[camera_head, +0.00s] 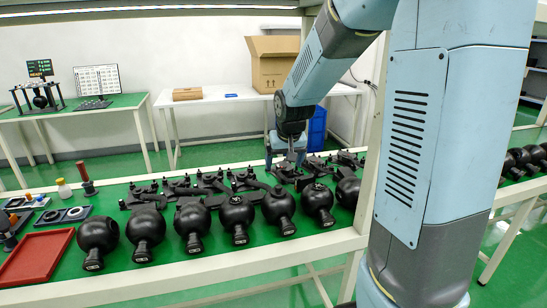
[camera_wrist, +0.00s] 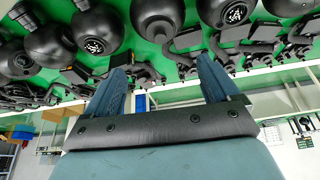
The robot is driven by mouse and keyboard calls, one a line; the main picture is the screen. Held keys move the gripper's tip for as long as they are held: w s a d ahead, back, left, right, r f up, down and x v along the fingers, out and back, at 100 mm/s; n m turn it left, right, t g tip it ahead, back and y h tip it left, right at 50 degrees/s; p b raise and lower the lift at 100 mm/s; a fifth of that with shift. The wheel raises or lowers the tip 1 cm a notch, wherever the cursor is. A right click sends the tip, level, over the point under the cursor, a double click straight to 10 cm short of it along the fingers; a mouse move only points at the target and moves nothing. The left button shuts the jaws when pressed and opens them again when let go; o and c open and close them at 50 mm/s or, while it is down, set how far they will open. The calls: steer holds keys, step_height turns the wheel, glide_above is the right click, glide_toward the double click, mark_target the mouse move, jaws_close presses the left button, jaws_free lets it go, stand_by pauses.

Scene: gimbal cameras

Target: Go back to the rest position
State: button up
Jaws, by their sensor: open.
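My gripper (camera_head: 287,160) is over the far right part of the green workbench (camera_head: 145,189) in the head view, low above the black parts there. In the wrist view its two blue fingers (camera_wrist: 163,85) stand wide apart with nothing between them. Black round gimbal cameras (camera_head: 237,214) stand in a row along the bench's near edge. Several also show at the top of the wrist view (camera_wrist: 97,30). Black bracket parts (camera_head: 215,181) lie behind the row. My fingertips are partly hidden among the parts in the head view.
A red tray (camera_head: 36,257) lies at the bench's left end, with small bottles and a dark red-handled tool (camera_head: 85,178) behind it. A white table (camera_head: 222,94) at the back holds an open cardboard box (camera_head: 271,65). A blue bin (camera_head: 317,128) stands beneath it.

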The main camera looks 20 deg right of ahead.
steer(key=s+r, duration=0.4)
steer(key=s, duration=0.5)
steer(key=s+r, duration=0.4)
steer(key=s, duration=0.4)
steer(key=s+r+t, duration=0.1)
steer(key=s+r, duration=0.3)
steer(key=s, duration=0.5)
steer(key=shift+s+n, duration=0.3)
steer(key=shift+s, duration=0.05)
steer(key=shift+a, duration=0.1)
steer(key=shift+c, duration=0.2)
